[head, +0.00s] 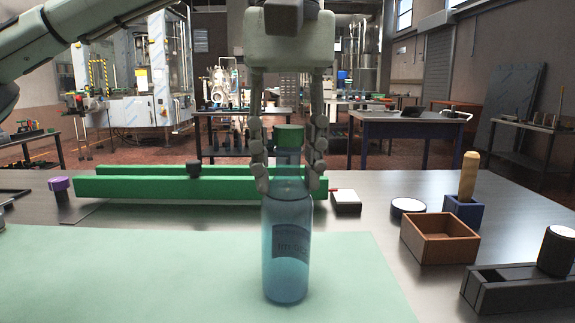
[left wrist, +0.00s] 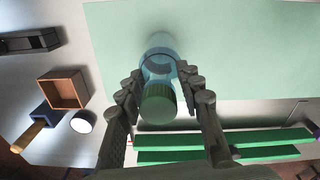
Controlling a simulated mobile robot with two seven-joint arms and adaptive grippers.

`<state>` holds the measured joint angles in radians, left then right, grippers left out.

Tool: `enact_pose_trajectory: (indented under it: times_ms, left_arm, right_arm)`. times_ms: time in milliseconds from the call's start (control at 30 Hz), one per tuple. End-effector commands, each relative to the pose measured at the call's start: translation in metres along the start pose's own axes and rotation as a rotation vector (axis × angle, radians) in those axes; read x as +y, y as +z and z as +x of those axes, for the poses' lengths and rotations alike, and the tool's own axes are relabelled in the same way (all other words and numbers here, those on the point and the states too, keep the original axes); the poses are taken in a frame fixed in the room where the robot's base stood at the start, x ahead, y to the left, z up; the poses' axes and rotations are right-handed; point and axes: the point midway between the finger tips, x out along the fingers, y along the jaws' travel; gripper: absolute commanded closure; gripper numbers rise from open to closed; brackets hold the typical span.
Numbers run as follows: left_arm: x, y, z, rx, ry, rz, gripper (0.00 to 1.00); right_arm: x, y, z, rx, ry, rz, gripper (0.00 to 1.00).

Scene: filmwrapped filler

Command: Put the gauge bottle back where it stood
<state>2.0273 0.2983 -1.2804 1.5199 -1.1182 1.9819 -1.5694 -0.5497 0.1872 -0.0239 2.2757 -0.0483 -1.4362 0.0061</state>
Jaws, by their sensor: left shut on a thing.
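The gauge bottle (head: 287,245) is a translucent blue bottle with a dark label and a green cap. It is upright in front of the green rails, over the pale green mat (head: 150,270). My left gripper (head: 289,186) comes down from above, its fingers on either side of the bottle's neck, shut on it. In the left wrist view the green cap (left wrist: 160,104) lies between the fingers and the blue body (left wrist: 158,62) beyond them. I cannot tell whether the bottle's base touches the mat. My right gripper is not in view.
Long green rails (head: 130,187) run behind the bottle. The mat's left part is clear.

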Motion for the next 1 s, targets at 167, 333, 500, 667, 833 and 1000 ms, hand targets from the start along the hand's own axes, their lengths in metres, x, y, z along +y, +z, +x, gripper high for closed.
enact_pose_trajectory:
  times_ms: [167, 333, 500, 667, 833, 1000]
  left_arm:
    - [0.0, 0.0, 0.0, -0.001, -0.001, 0.0, 0.48]
    - [0.0, 0.0, 0.0, -0.001, -0.001, 0.0, 0.42]
    - [0.0, 0.0, -0.001, 0.0, 0.0, 0.0, 0.42]
    - [0.0, 0.0, -0.015, 0.001, 0.0, 0.0, 0.42]
    - [0.001, 0.0, -0.053, 0.003, -0.001, -0.002, 0.42]
    - [0.001, 0.0, -0.089, 0.003, -0.001, -0.002, 0.42]
  right_arm:
    - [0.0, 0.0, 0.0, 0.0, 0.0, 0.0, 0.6]
    - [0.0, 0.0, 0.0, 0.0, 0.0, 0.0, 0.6]
    - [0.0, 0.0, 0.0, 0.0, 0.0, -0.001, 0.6]
    - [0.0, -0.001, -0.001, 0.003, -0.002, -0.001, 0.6]
    - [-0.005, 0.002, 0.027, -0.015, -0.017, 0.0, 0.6]
    - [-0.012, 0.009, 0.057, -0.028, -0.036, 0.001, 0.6]
